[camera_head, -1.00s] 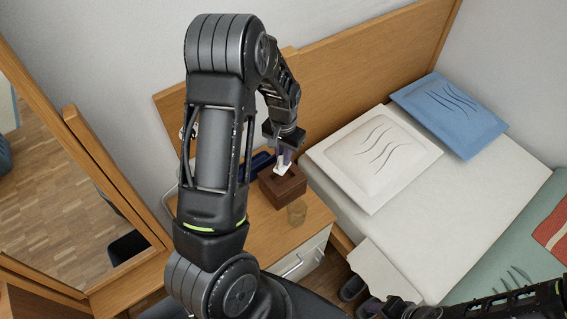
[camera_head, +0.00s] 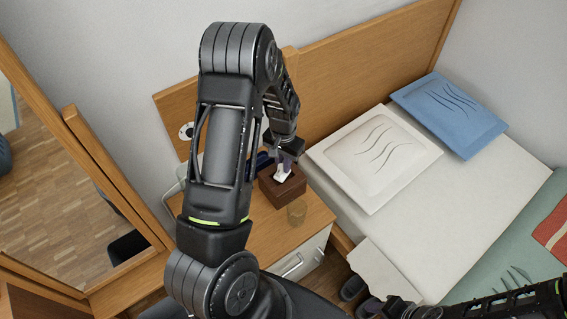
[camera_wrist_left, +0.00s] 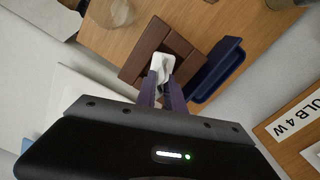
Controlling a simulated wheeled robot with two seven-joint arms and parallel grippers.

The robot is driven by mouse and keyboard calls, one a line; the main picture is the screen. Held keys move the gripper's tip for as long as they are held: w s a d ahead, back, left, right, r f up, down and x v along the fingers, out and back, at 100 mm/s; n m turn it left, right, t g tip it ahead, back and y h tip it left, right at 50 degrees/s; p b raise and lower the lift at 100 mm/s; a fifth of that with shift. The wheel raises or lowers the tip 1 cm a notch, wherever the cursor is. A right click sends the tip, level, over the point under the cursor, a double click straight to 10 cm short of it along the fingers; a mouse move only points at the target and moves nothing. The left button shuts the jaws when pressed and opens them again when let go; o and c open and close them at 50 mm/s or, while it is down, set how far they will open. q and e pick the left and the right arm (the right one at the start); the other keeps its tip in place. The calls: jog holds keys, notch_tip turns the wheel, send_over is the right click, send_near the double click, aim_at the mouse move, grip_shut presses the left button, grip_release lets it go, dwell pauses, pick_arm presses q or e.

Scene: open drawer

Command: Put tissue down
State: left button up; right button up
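The white tissue (camera_head: 283,173) is at the top of the brown tissue box (camera_head: 284,191) on the bedside cabinet (camera_head: 262,228). My left gripper (camera_head: 287,160) is directly above the box, pointing down. In the left wrist view, its two purplish fingers (camera_wrist_left: 162,84) are close together with the tissue (camera_wrist_left: 161,63) between their tips. The tissue lies over the opening of the box (camera_wrist_left: 142,52); whether its lower end is still inside cannot be told. My right gripper (camera_head: 388,307) shows only partly at the bottom edge, low beside the bed.
A dark blue tray (camera_wrist_left: 219,68) is beside the box. The bed (camera_head: 437,214) with a white pillow (camera_head: 374,158) is to the right, and the wooden headboard (camera_head: 345,75) is behind.

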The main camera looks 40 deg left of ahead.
pick_arm(q)
jog(key=o, duration=0.4)
notch_tip(320, 180, up, 12)
jog(key=shift+r+b, duration=0.2)
jog(key=shift+b, duration=0.2)
jog(key=shift+w, duration=0.1)
dwell(0.9)
